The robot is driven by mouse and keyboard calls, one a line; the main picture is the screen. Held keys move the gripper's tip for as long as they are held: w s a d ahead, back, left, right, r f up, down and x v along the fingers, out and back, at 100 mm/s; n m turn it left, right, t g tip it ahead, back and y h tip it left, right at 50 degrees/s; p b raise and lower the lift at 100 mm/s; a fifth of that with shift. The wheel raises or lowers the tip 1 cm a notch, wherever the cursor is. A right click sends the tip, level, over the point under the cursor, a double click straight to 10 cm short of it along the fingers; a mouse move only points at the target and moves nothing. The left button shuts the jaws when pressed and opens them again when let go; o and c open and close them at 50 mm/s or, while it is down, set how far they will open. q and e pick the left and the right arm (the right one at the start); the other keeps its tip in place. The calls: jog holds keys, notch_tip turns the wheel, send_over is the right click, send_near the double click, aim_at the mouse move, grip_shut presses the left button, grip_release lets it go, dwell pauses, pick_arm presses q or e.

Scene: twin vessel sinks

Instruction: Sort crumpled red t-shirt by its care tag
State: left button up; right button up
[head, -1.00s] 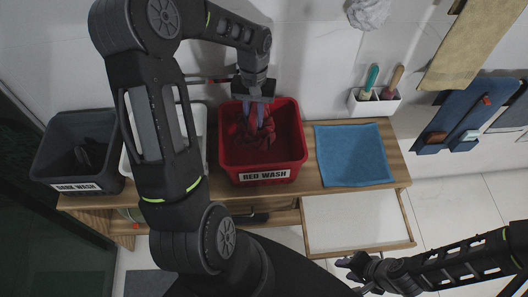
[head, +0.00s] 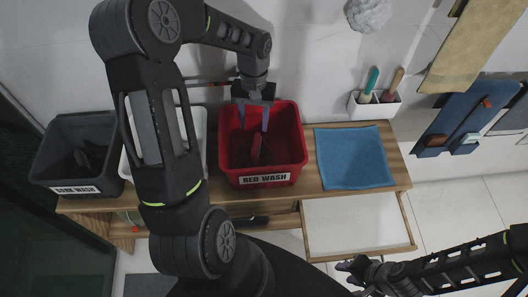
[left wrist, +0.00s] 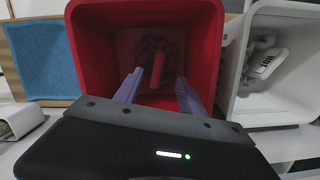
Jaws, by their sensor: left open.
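The crumpled red t-shirt (head: 256,152) lies low inside the red bin labelled "RED WASH" (head: 301,140). It also shows as a dark red heap on the bin floor in the left wrist view (left wrist: 157,68); its care tag cannot be made out. My left gripper (head: 253,122) is over the bin, pointing down, with its fingers spread and nothing between them. In the left wrist view the open fingers (left wrist: 160,92) reach over the bin, apart from the shirt. My right gripper (head: 346,269) is at the lower right, in front of the counter, small and dark; its opening is unclear.
A dark bin labelled "DARK WASH" (head: 106,129) holds dark items at left. A white bin (head: 200,122) stands between, partly hidden by my left arm. A blue towel (head: 352,157) lies right of the red bin. A white holder (head: 372,107) with two handled tools stands behind it.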

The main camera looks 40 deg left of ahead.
pick_arm(q)
notch_tip(320, 180, up, 8)
jog(key=w+b, duration=0.1)
jog(key=shift+a+f, duration=0.15)
jog(key=shift+a, duration=0.1)
jog(key=shift+f, duration=0.1)
dwell(0.8)
